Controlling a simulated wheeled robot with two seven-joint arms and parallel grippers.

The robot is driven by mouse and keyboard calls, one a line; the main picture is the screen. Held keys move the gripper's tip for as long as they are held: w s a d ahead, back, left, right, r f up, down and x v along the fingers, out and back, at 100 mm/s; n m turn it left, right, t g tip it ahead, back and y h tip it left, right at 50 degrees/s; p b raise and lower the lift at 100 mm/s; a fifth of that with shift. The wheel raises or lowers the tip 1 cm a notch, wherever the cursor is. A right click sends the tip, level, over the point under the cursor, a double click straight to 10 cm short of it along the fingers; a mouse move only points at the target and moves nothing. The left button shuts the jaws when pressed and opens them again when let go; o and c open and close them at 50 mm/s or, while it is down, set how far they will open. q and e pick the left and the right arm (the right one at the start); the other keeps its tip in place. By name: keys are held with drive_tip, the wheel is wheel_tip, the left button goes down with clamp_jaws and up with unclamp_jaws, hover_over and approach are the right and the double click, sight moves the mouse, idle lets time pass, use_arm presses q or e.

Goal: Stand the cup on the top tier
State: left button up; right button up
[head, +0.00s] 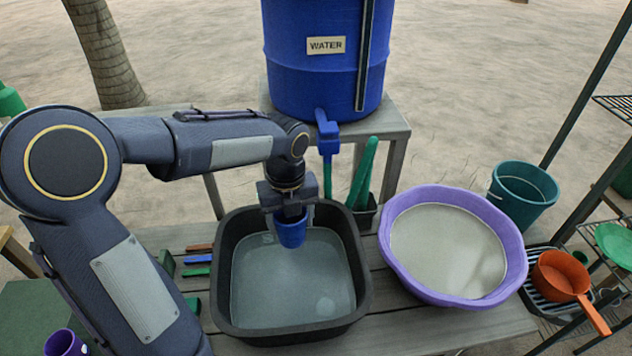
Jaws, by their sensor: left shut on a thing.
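A blue cup (291,231) is in my left gripper (289,208), which is shut on it. The gripper points down and holds the cup over the back part of a black basin of cloudy water. Whether the cup's bottom touches the water cannot be told. A dark metal rack with wire tiers stands at the right edge. Its highest visible tier (617,106) is cut off by the picture's edge, and the part I see is bare. My right gripper is not in view.
The black basin (362,283) and a purple basin (513,243) fill much of the wooden table. A teal bucket (522,197), an orange dipper (562,276) and a green plate (616,243) are at right. A blue water barrel (300,80) stands behind. A purple cup (66,344) is at lower left.

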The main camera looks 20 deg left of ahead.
use_arm(q)
drive_tip(key=shift+w+d+f+n, duration=0.2)
drive_tip(key=shift+f+n, duration=0.25)
drive_tip(key=shift+n, duration=0.45)
drive_tip(key=w+d+f+n, duration=0.2)
drive_tip(key=f+n, duration=0.4)
drive_tip(key=n, duration=0.7)
drive_tip(key=w+d+f+n, duration=0.2)
drive_tip(key=f+n, duration=0.5)
drive_tip(key=n, duration=0.6)
drive_tip(key=shift+d+f, duration=0.15)
drive_tip(key=shift+f, duration=0.1)
